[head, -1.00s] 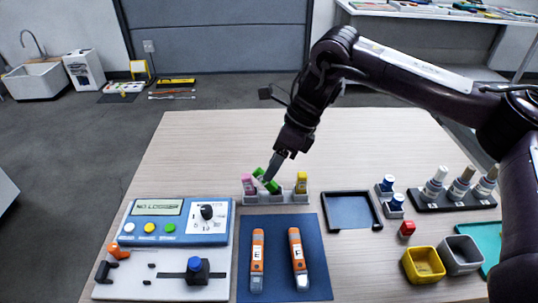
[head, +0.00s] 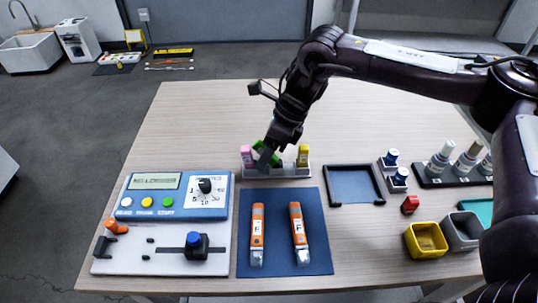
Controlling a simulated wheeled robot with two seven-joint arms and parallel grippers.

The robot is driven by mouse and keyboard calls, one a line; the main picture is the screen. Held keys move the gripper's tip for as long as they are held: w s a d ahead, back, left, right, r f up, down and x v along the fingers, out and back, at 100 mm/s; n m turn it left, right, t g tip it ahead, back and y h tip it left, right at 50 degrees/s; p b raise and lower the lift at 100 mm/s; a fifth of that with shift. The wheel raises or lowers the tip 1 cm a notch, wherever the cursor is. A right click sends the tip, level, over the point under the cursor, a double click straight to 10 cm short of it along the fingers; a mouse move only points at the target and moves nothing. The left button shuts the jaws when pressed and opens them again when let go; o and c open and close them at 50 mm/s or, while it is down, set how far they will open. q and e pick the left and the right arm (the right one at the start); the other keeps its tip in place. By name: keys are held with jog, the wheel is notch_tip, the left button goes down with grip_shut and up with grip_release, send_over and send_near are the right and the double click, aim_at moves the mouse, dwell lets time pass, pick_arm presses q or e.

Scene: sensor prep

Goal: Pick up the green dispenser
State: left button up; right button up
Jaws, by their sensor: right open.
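The green dispenser (head: 273,158) is tilted in the grey rack (head: 251,173), between a pink dispenser (head: 246,153) and a yellow dispenser (head: 303,154). My right gripper (head: 265,160) is open, pointing down and left at the green dispenser. A finger covers the middle of the dispenser, so green shows on both sides of it. I cannot tell whether the fingers touch it. My left gripper is not in view.
A blue mat (head: 277,240) with two orange pens lies in front of the rack. A blue control box (head: 145,197) stands at left. A dark tray (head: 352,168), a yellow bin (head: 425,240) and a bottle rack (head: 430,182) are at right. The table behind is clear.

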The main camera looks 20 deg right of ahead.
grip_shut()
jog(key=shift+r, duration=0.1)
